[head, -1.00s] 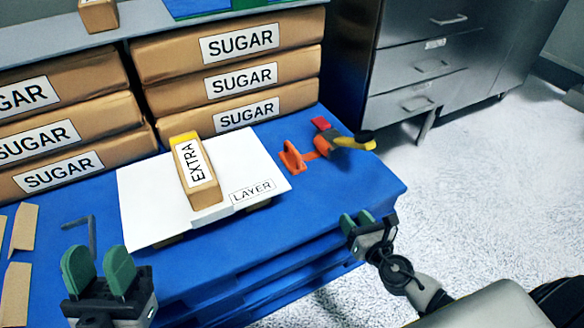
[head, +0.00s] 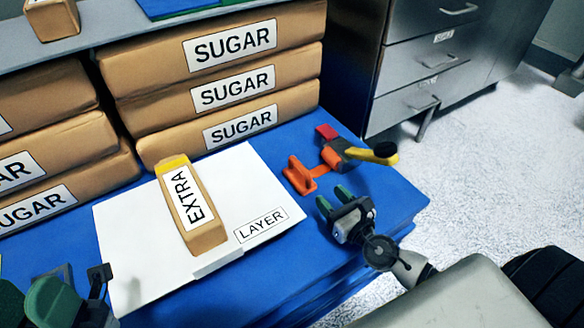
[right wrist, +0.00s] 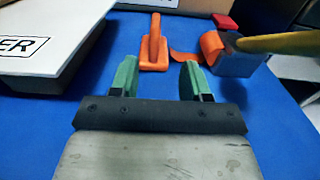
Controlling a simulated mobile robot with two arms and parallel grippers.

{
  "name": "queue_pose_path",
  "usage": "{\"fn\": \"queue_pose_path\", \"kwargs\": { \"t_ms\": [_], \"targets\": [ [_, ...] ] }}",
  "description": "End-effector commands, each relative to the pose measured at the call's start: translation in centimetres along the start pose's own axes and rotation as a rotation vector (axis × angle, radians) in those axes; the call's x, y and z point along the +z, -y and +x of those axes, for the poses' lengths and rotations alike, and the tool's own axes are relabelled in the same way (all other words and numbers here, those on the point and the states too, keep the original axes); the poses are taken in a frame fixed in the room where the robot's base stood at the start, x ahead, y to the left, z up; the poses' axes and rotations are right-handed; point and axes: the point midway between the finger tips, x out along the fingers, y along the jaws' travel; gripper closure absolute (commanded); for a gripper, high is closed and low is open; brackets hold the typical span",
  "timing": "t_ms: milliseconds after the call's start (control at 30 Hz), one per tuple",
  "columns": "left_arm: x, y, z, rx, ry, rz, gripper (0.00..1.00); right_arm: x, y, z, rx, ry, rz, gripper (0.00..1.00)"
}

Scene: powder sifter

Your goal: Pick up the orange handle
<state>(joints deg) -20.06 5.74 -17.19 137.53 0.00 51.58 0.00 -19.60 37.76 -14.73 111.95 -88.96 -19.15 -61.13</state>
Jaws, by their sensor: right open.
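The orange handle (head: 299,175) stands on a small orange base on the blue surface, right of the white LAYER board. It also shows in the right wrist view (right wrist: 154,45), upright and just beyond the fingertips. My right gripper (head: 334,201) has green fingers and is open and empty. It is in front of the handle, apart from it. In the right wrist view the handle lies between the lines of the two fingers (right wrist: 157,75). My left gripper (head: 28,300) is at the bottom left corner, partly cut off, its green fingers apart.
A tape-dispenser-like tool (head: 345,155) with a yellow arm lies close right of the handle. The white board (head: 130,230) carries an EXTRA packet (head: 195,215). Sugar sacks (head: 215,90) are stacked behind. A metal drawer cabinet (head: 425,65) stands at the back right.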

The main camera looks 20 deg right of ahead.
Motion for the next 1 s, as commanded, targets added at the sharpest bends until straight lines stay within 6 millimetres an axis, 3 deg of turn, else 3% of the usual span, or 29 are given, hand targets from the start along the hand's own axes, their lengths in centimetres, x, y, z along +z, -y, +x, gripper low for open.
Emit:
{"fn": "queue_pose_path", "kwargs": {
  "t_ms": [300, 567, 833, 1000],
  "targets": [
    [-0.1, 0.0, 0.5, 0.0, 0.001, 0.0, 0.57, 0.1, 0.0, 4.2, -0.002, 0.003, 0.002, 0.53],
    [-0.1, 0.0, 0.7, 0.0, 0.001, 0.0, 0.57, 0.1, -0.2, 6.1, 0.0, 0.001, 0.001, 0.53],
    [-0.2, 0.0, 0.9, 0.0, 0.001, 0.0, 0.57, 0.3, -0.7, 9.8, -0.001, 0.002, 0.001, 0.53],
    [-0.1, 0.0, 0.9, 0.0, 0.002, 0.0, 0.57, 0.2, -0.7, 10.8, 0.0, -0.001, 0.001, 0.53]
  ]
}}
